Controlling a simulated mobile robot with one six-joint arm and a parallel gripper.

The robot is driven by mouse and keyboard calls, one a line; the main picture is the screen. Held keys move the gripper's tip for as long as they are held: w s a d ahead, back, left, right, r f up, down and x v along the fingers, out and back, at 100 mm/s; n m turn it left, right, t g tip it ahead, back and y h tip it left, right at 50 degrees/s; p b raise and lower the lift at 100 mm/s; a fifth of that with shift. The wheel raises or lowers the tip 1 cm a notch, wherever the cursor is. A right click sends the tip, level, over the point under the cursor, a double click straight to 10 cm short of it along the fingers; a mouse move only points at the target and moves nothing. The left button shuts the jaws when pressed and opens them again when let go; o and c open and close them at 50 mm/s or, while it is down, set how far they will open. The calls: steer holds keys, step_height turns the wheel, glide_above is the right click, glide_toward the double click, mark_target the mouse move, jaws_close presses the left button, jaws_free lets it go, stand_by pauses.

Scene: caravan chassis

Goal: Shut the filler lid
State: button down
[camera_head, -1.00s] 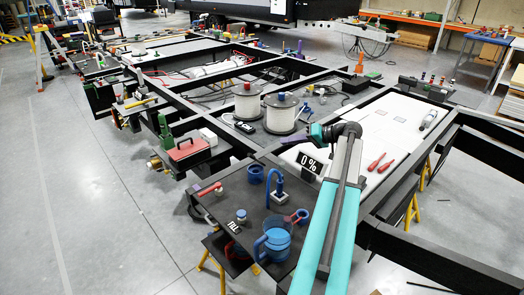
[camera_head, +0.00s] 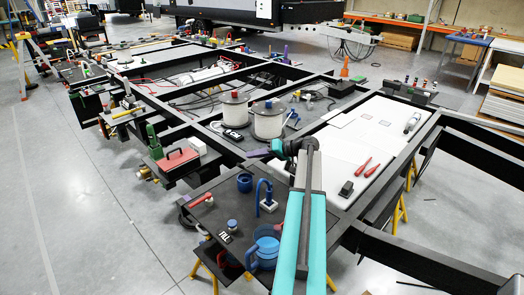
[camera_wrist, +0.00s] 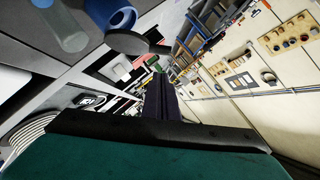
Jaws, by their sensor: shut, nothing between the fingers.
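A small blue-grey cap (camera_head: 232,224) stands beside the FILL label (camera_head: 224,237) on the dark front shelf (camera_head: 210,213). I cannot tell for sure whether it is the filler lid, or whether a lid is open there. My gripper (camera_head: 258,153) is shut and empty, pointing left above the frame, behind the blue bent pipe (camera_head: 264,193) and apart from the cap. In the wrist view its dark fingers (camera_wrist: 163,95) are together. A blue ring-shaped part (camera_wrist: 118,18) and a dark flat oval piece (camera_wrist: 138,43) show there, close to the camera.
A blue jug (camera_head: 266,246) and a blue cup (camera_head: 245,183) stand on the shelf. A red toolbox (camera_head: 176,162) is to the left. Two white drums (camera_head: 268,121) stand behind my gripper. Red-handled tools (camera_head: 365,167) lie on the white panel to the right.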

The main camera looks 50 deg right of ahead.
mark_target(249, 171)
steer(key=shift+w+a+f+p, duration=0.2)
steer(key=shift+a+f+p, duration=0.1)
steer(key=shift+a+f, duration=0.3)
steer(key=shift+w+a+f+p, duration=0.15)
steer(key=shift+a+f+p, duration=0.15)
steer(key=shift+a+f, duration=0.25)
steer(key=shift+s+b, duration=0.15)
steer(key=shift+b, duration=0.2)
